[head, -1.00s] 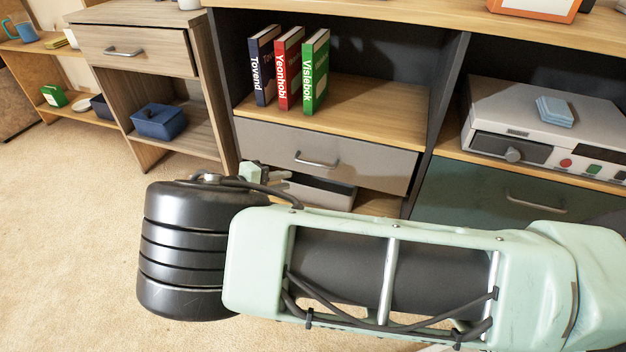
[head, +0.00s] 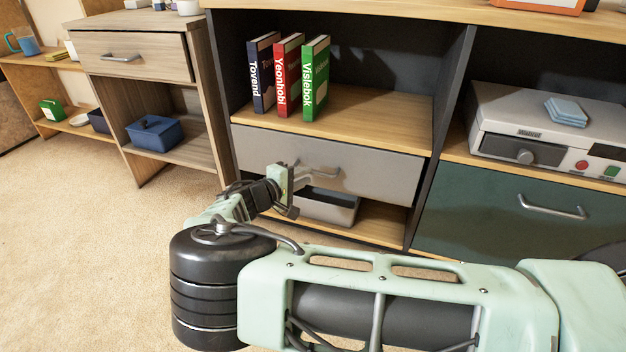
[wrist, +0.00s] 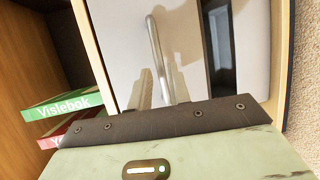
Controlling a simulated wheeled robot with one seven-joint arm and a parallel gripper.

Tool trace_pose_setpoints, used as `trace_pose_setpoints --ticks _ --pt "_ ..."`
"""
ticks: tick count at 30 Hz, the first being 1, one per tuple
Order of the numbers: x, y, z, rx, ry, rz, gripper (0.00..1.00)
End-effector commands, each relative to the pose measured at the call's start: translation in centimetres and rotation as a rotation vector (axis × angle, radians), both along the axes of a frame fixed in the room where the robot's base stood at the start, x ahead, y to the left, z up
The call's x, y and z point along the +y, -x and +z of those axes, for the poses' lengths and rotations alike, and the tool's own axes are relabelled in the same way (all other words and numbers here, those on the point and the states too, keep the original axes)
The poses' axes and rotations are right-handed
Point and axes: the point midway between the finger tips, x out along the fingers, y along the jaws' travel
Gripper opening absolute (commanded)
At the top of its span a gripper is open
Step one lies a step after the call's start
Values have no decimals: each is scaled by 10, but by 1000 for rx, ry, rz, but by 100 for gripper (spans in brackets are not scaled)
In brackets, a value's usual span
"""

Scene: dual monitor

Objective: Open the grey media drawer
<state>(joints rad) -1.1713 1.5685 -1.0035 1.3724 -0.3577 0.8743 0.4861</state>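The grey media drawer (head: 385,174) is below the books in the middle cabinet, its front flush and shut. Its curved metal handle (head: 327,173) is partly hidden by my gripper (head: 304,181), which is close in front of the drawer, at the handle's left end. In the wrist view the drawer front (wrist: 120,45) is turned sideways, with the handle (wrist: 155,50) running down towards my gripper (wrist: 163,93). The fingers look apart, with the handle's lower end between them in the picture. I cannot tell whether they touch it.
A grey bin (head: 330,206) sits on the shelf under the drawer. Books (head: 288,75) stand above it. A wooden cabinet (head: 200,120) stands left; carpet (head: 90,230) is clear.

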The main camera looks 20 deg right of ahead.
Motion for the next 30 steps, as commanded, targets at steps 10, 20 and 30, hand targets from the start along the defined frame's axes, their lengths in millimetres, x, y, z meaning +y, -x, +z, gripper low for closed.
trace_pose_setpoints --ticks 10,20,30 --pt "-34 -20 -9 0 0 0 19" --pt "-36 -22 -8 0 0 1 16" --pt "-33 -18 -7 1 0 1 0"
